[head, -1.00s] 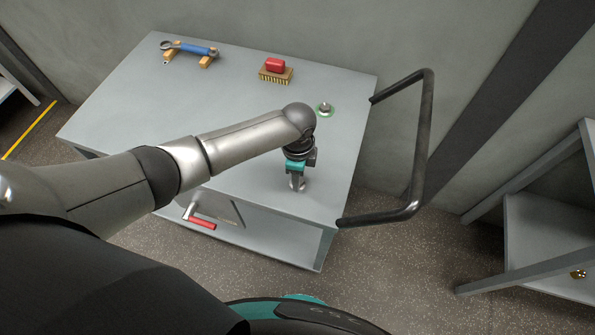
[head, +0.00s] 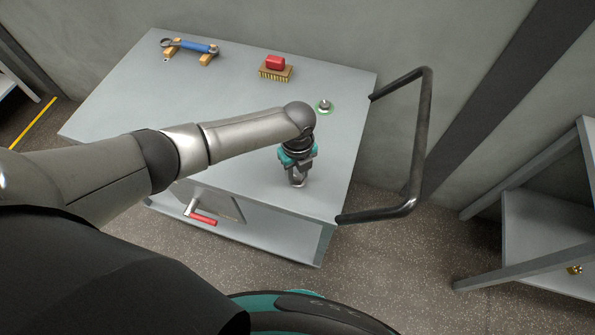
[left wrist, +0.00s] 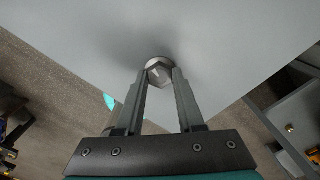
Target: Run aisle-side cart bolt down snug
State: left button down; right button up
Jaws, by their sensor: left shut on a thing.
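The aisle-side bolt (left wrist: 159,70) has a silver hex head and stands at the cart top's near right part. My left gripper (head: 297,183) points down over it and is shut on its head; the wrist view shows a fingertip on each side of the head. The fingers hide most of the bolt in the head view. The grey cart top (head: 230,120) carries both bolts. My right gripper is not in view.
A blue-handled wrench (head: 193,47) rests on wooden blocks at the back left. A red-backed brush (head: 276,68) lies at the back. A black push handle (head: 424,140) sticks out at the cart's right end. A red-handled tool (head: 202,219) is below the near edge.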

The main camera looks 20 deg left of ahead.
aim_at(298, 177)
pick_arm(q)
jog(key=shift+r+m, duration=0.1)
jog(key=shift+m, duration=1)
jog(key=shift+w, duration=0.1)
jog(key=c, duration=0.9)
grip_release()
jog(key=o, duration=0.4)
notch_tip(298, 177, up, 15)
jog(key=shift+r+p, duration=0.1)
jog(key=shift+p, duration=1.15)
